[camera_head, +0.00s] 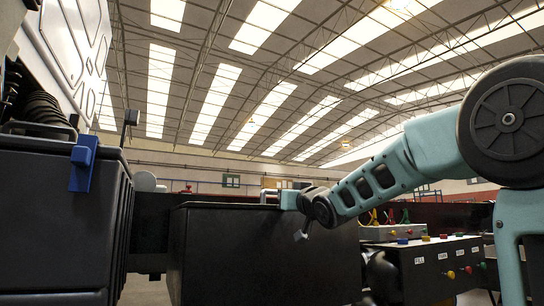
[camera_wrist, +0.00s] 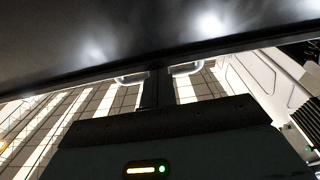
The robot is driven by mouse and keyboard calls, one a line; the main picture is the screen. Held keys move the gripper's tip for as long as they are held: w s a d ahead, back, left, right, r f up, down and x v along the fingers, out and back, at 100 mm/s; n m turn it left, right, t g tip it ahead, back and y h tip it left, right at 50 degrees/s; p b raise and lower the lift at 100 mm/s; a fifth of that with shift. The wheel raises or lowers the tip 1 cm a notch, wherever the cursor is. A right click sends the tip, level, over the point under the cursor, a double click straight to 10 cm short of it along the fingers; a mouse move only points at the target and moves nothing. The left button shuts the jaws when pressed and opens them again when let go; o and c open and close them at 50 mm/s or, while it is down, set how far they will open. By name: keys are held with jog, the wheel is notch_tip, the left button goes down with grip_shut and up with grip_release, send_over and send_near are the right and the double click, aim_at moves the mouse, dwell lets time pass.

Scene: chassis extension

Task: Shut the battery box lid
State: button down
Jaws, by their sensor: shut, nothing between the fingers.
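A black box (camera_head: 265,255), seemingly the battery box, stands in the middle of the head view. Its front wall and top edge show; its inside does not, and I cannot tell how its lid stands. My teal arm reaches in from the right, and my gripper (camera_head: 270,196) is at the box's top edge, partly hidden. In the wrist view my gripper (camera_wrist: 158,72) is shut and empty. A dark, smooth panel (camera_wrist: 120,35), perhaps the lid, spans the top of that view close to the fingertips; I cannot tell whether they touch.
Another black box (camera_head: 50,220) with a blue latch (camera_head: 84,162) stands at left. A control panel (camera_head: 440,258) with coloured buttons is at right, with cables and clamps (camera_head: 388,217) behind. A white machine body (camera_head: 75,45) rises at upper left. Open room lies above the middle box.

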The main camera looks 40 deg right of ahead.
jog(key=r+p+v, duration=0.1)
jog(key=p+v, duration=1)
jog(key=p, duration=0.2)
jog(key=shift+s+r+t, duration=0.15)
jog(key=shift+r+t, duration=0.15)
jog(key=shift+r, duration=0.2)
